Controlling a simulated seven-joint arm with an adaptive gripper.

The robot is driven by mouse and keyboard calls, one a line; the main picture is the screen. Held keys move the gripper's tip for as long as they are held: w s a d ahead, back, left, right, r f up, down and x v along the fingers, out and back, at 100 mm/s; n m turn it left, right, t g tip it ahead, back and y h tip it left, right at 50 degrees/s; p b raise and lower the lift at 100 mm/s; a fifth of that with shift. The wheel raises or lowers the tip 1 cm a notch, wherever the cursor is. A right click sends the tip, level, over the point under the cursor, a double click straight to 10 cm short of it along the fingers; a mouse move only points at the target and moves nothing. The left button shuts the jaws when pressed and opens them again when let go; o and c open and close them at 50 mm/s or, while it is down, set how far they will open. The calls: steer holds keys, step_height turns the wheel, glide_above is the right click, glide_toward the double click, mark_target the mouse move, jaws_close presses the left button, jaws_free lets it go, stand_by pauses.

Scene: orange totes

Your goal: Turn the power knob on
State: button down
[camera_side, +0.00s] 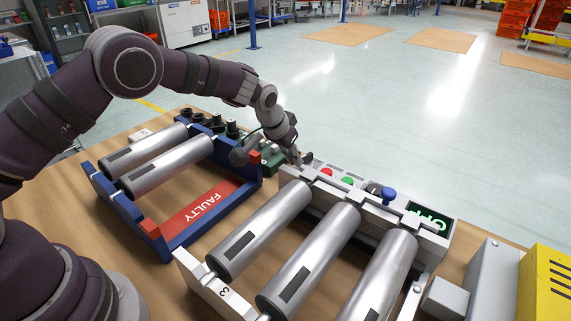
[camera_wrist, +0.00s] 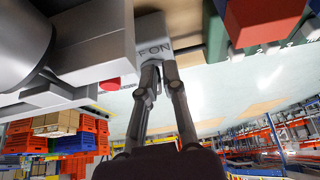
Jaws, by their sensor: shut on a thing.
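The grey control box (camera_side: 375,205) stands behind the row of silver rollers, with red and green buttons, a blue knob and a lit green display. My gripper (camera_side: 298,159) is at the left end of this box. In the wrist view, my gripper (camera_wrist: 160,65) has its two fingers close together against the box's end (camera_wrist: 153,27), beside letters ending in "ON". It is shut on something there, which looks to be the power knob. The knob itself is hidden by the fingers, so its angle cannot be told.
A blue rack (camera_side: 165,240) with a red "FAULTY" plate (camera_side: 206,208) and two silver cylinders stands left of the rollers. The red button (camera_side: 327,171) lies close right of my gripper. A yellow box (camera_side: 545,285) stands at the right front.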

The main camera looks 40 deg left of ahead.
steer(key=shift+s+a+r, duration=0.1)
steer(key=shift+a+r, duration=0.1)
steer(key=shift+a, duration=0.1)
steer(key=shift+s+d+r, duration=0.1)
steer(key=shift+d+r, duration=0.05)
steer(key=shift+r, duration=2.75)
steer(key=shift+r, duration=0.1)
steer(key=s+a+r, duration=0.2)
steer(key=s+r, duration=0.8)
steer(key=s, duration=0.1)
steer(key=s+a, duration=0.1)
steer(key=s, duration=1.4)
steer(key=shift+f, duration=0.45)
